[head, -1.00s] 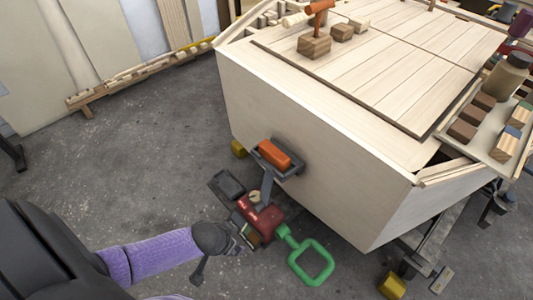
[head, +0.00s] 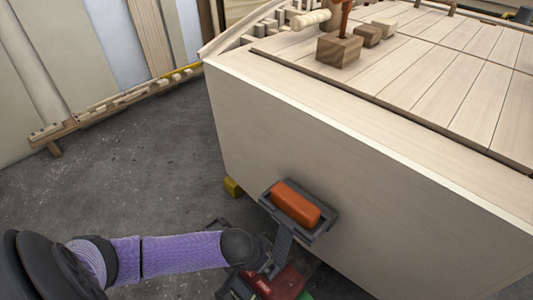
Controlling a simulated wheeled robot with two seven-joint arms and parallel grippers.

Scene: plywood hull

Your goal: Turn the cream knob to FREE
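The cream knob is not visible now; my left wrist and forearm cover the area beside the grey post (head: 279,248). That post rises from a red housing (head: 283,284), cut off by the bottom edge, to an orange block (head: 296,204) in a grey holder at the hull's side. My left arm, purple-sleeved, comes in from the lower left and its dark wrist (head: 241,248) is beside the post. Its fingers cannot be made out, so I cannot tell whether they are open or touch anything. My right gripper is out of view.
The plywood hull (head: 340,165) fills the right side. A brown block (head: 339,50) and a cream handle-shaped piece (head: 311,19) lie on its top. A yellow block (head: 232,187) is under its left corner. Concrete floor (head: 140,165) is clear at left.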

